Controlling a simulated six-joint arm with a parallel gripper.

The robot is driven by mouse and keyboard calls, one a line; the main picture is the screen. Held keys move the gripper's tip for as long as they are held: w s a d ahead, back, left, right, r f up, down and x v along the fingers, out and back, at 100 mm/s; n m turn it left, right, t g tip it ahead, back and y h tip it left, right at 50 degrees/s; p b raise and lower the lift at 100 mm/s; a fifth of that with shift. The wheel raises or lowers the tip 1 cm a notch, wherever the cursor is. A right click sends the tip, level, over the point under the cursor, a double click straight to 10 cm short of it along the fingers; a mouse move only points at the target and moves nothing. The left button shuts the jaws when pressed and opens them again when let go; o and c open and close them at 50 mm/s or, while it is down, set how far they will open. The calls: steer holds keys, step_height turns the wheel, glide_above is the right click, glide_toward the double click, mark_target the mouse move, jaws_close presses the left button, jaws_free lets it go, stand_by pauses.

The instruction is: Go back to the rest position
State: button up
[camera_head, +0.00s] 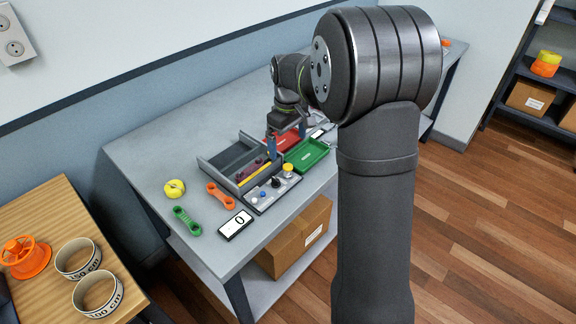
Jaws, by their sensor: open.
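My gripper (287,138) is open, fingers pointing down. It hangs over the grey worktable (160,135), near the red tray (281,143) and the right end of the grey divided tray (212,160). I cannot tell its exact height above them. Nothing shows between its fingers. My own large dark arm links fill the right middle of the view and hide part of the table.
A green tray (307,156) lies right of the gripper. A knob panel (268,194), orange link (221,196), green link (187,221), yellow roll (174,188) and "0" card (235,224) lie toward the front. The table's back left is clear.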

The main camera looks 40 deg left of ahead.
steer(key=shift+r, duration=0.1)
step_height(320, 180, up, 10)
glide_above(288, 166)
steer(key=shift+f, duration=0.4)
steer(key=c, duration=0.5)
step_height(288, 166, down, 9)
steer(key=shift+r, duration=0.15)
jaws_close()
steer(key=shift+f, duration=3.15)
steer(key=shift+f, duration=0.15)
